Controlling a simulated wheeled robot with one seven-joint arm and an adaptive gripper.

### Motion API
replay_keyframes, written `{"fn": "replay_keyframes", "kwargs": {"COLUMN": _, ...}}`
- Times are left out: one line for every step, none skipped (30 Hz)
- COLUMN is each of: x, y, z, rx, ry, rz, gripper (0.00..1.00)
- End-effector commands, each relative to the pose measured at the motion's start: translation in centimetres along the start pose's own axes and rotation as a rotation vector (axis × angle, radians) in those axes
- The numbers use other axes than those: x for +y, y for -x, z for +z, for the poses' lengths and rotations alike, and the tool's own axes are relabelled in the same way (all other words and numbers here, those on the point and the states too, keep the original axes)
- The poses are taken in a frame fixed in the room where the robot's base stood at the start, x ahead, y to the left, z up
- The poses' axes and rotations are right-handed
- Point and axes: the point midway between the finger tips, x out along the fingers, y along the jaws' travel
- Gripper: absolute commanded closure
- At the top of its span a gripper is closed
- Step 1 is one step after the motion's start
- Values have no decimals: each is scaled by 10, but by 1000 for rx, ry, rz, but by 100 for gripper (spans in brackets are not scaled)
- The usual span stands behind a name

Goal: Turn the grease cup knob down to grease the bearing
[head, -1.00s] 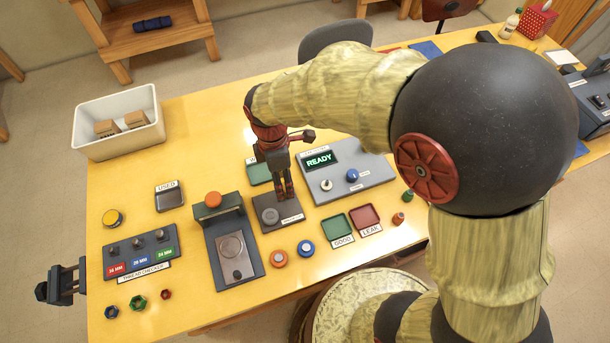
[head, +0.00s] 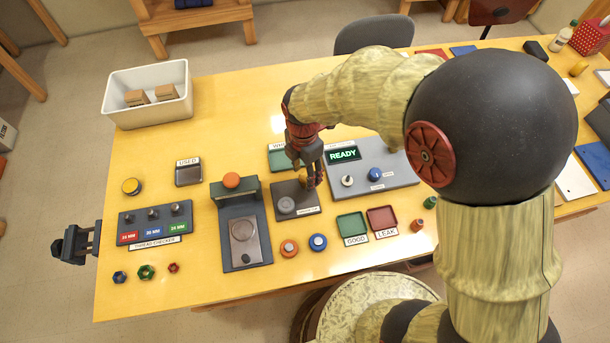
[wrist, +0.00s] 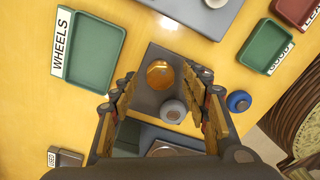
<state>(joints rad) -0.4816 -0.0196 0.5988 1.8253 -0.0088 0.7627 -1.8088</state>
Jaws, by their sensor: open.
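A dark square plate (head: 310,209) on the yellow table carries a round grey knob (head: 286,206) and an amber domed piece, probably the grease cup (head: 303,182). In the wrist view the amber dome (wrist: 160,75) sits beside the grey knob (wrist: 172,112). My gripper (head: 311,181) is open and points down over the plate's far side. In the head view its fingers partly hide the amber piece. In the wrist view my gripper (wrist: 161,88) shows its fingers spread wide on either side of both pieces, with nothing held. Whether they touch anything I cannot tell.
Behind and right stands a grey panel (head: 395,172) with a READY display. Near the plate are a green GOOD tray (head: 352,224), a red LEAK tray (head: 382,217), a WHEELS tray (wrist: 83,50), orange and blue round pieces and a press-like fixture (head: 241,240).

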Motion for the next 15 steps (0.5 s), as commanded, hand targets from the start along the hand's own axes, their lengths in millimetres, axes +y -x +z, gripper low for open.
{"fn": "replay_keyframes", "kwargs": {"x": 0, "y": -6, "z": 0, "rx": 0, "ry": 0, "rz": 0, "gripper": 54}}
{"fn": "replay_keyframes", "kwargs": {"x": 0, "y": -7, "z": 0, "rx": 0, "ry": 0, "rz": 1, "gripper": 54}}
{"fn": "replay_keyframes", "kwargs": {"x": 0, "y": -9, "z": 0, "rx": 0, "ry": 0, "rz": 1, "gripper": 54}}
{"fn": "replay_keyframes", "kwargs": {"x": 0, "y": -10, "z": 0, "rx": 0, "ry": -1, "rz": 1, "gripper": 54}}
{"fn": "replay_keyframes", "kwargs": {"x": 0, "y": -11, "z": 0, "rx": 0, "ry": -1, "rz": 1, "gripper": 54}}
{"fn": "replay_keyframes", "kwargs": {"x": 0, "y": -12, "z": 0, "rx": 0, "ry": -1, "rz": 1, "gripper": 54}}
{"fn": "replay_keyframes", "kwargs": {"x": 0, "y": -12, "z": 0, "rx": 0, "ry": -1, "rz": 1, "gripper": 54}}
{"fn": "replay_keyframes", "kwargs": {"x": 0, "y": -12, "z": 0, "rx": 0, "ry": -1, "rz": 1, "gripper": 54}}
{"fn": "replay_keyframes", "kwargs": {"x": 0, "y": -12, "z": 0, "rx": 0, "ry": -1, "rz": 1, "gripper": 54}}
{"fn": "replay_keyframes", "kwargs": {"x": 0, "y": -12, "z": 0, "rx": 0, "ry": -1, "rz": 1, "gripper": 54}}
{"fn": "replay_keyframes", "kwargs": {"x": 0, "y": -12, "z": 0, "rx": 0, "ry": -1, "rz": 1, "gripper": 54}}
{"fn": "replay_keyframes", "kwargs": {"x": 0, "y": -12, "z": 0, "rx": 0, "ry": -1, "rz": 1, "gripper": 54}}
{"fn": "replay_keyframes", "kwargs": {"x": 0, "y": -12, "z": 0, "rx": 0, "ry": -1, "rz": 1, "gripper": 54}}
{"fn": "replay_keyframes", "kwargs": {"x": 0, "y": -12, "z": 0, "rx": 0, "ry": -1, "rz": 1, "gripper": 56}}
{"fn": "replay_keyframes", "kwargs": {"x": 0, "y": -12, "z": 0, "rx": 0, "ry": -1, "rz": 1, "gripper": 58}}
